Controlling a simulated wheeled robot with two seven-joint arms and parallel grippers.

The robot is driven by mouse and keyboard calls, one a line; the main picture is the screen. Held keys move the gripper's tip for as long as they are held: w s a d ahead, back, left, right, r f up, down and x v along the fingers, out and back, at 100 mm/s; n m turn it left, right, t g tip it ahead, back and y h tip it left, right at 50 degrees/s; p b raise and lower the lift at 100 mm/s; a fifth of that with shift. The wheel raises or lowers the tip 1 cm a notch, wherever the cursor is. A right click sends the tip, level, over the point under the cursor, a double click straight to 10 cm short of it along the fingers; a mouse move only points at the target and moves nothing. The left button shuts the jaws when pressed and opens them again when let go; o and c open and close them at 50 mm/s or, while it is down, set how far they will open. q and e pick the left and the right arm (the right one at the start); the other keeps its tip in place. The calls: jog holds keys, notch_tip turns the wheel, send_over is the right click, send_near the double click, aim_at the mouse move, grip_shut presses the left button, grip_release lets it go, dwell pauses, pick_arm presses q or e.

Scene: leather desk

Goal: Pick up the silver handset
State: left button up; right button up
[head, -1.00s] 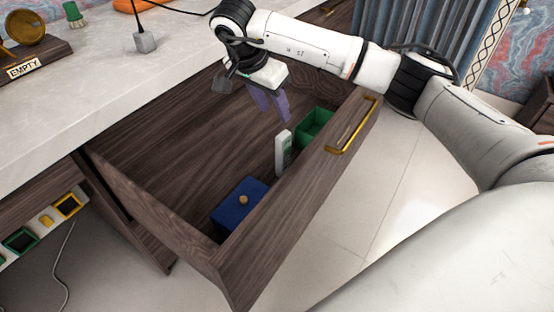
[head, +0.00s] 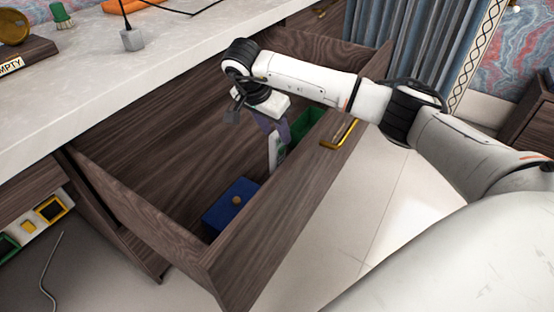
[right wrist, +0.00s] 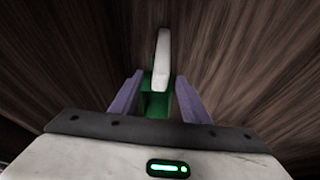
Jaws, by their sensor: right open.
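The silver handset (head: 273,153), a slim pale upright piece, stands in the open drawer (head: 285,190) near its front wall. My right gripper (head: 274,133) is open, its purple fingers pointing down at the handset's upper part and hiding some of it. In the right wrist view the handset (right wrist: 162,58) lies in line with the gap between the two fingers (right wrist: 157,97). I cannot tell whether either finger touches it. My left gripper is not in view.
A green box (head: 308,122) is in the drawer beside the handset. A blue box (head: 222,212) with a round knob is nearer me in the drawer. The drawer's brass handle (head: 339,138) is outside its front wall. The pale desktop (head: 95,80) is at upper left.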

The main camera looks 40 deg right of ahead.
grip_shut()
jog(key=shift+r, duration=0.15)
